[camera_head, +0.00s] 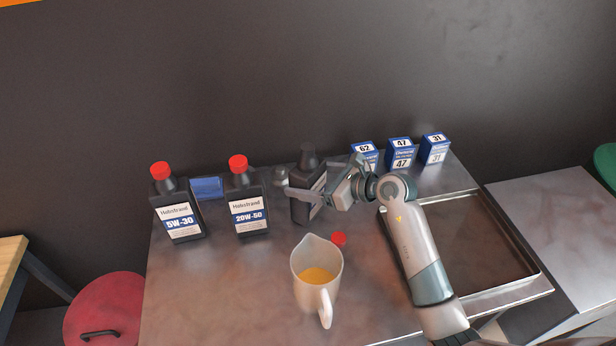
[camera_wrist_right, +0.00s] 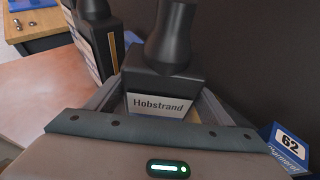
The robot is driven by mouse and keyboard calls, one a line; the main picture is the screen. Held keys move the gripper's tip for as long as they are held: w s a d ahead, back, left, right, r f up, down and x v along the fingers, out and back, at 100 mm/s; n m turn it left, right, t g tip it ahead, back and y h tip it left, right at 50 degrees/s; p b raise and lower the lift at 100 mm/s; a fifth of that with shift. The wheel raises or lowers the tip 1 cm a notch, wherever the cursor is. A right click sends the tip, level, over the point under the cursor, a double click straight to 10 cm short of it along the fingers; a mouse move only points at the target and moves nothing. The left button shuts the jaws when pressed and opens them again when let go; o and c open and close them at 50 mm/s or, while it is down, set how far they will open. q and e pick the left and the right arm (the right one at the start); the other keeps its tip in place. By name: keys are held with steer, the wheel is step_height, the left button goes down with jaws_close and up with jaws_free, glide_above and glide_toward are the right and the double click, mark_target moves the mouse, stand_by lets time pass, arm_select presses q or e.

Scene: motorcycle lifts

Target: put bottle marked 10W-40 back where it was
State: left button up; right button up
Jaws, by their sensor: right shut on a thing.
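A black oil bottle (camera_head: 309,178) without a cap stands upright at the back of the metal table, between the 20W-50 bottle and the blue boxes. My right gripper (camera_head: 308,194) is shut around it. In the right wrist view the bottle (camera_wrist_right: 170,75) sits between the fingers with "Hobstrand" readable; its grade marking is hidden. I cannot tell whether its base touches the table. A loose red cap (camera_head: 339,239) lies in front of it. My left gripper is not in view.
The 5W-30 bottle (camera_head: 177,208) and 20W-50 bottle (camera_head: 247,203) stand left, with a blue item (camera_head: 207,188) between and behind them. A jug (camera_head: 316,275) with amber liquid stands in front. Blue boxes (camera_head: 401,154) and a tray (camera_head: 545,284) are right.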

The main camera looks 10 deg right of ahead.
steer(key=shift+f, duration=0.1)
steer(key=o, duration=1.8)
steer(key=shift+s+d, duration=0.15)
steer(key=shift+d, duration=0.05)
steer(key=shift+r+b+v, duration=0.1)
steer(key=shift+b+v, duration=0.85)
steer(key=shift+v, duration=2)
steer(key=shift+r+b+v, duration=0.15)
steer(key=shift+b+v, duration=0.75)
steer(key=shift+v, duration=2)
steer(key=shift+a, duration=0.15)
